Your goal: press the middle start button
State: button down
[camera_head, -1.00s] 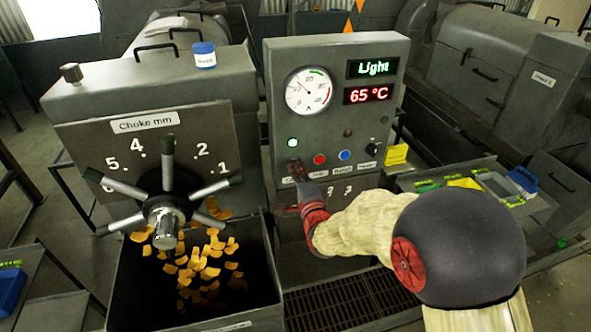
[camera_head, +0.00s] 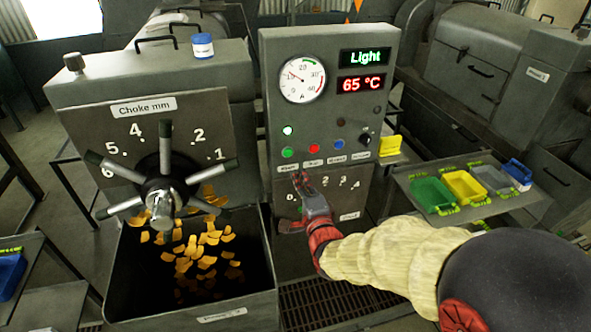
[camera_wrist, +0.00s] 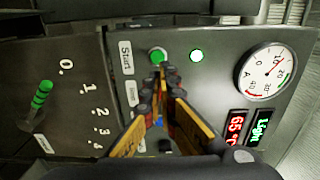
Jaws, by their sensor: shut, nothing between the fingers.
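The green start button (camera_head: 287,152) sits at the left end of the button row on the middle grey control panel (camera_head: 272,75). In the wrist view, the green button (camera_wrist: 157,54) is beside a "Start" label (camera_wrist: 126,57). My gripper (camera_head: 300,178) is shut and empty, just below the button row in the head view. A lit green lamp (camera_head: 287,130) shows above the button.
A red button (camera_head: 314,148), a blue button (camera_head: 339,145) and a black knob (camera_head: 365,139) share the row. Below is a numbered slider scale, whose green handle (camera_wrist: 41,95) shows in the wrist view. A choke handwheel (camera_head: 163,180) projects at left; a tray table (camera_head: 412,184) stands at right.

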jog(key=v, duration=0.3)
jog(key=shift+s+f, duration=0.1)
dwell(0.8)
jog(key=s+f+n+g+h, duration=0.1)
jog(key=s+f+n+g, duration=0.15)
jog(key=f, duration=0.35)
jog(key=s+f+n+g, duration=0.1)
jog(key=f+n+g, duration=0.25)
jog(key=f, duration=0.25)
jog(key=s+d+f+n+g+h, duration=0.25)
jog(key=s+d+n+g, duration=0.2)
jog(key=s, duration=0.35)
jog(key=s+d+r+n+b, duration=0.2)
jog(key=s+d+r, duration=0.4)
jog(key=s, duration=0.3)
jog(key=s+d+r+n+g+h+b, duration=0.1)
jog(key=s+d+r+n+b, duration=0.1)
jog(key=s+d+r, duration=0.4)
jog(key=s+d+b, duration=0.1)
jog(key=s, duration=0.3)
jog(key=shift+s+d, duration=0.25)
jog(key=shift+d, duration=0.1)
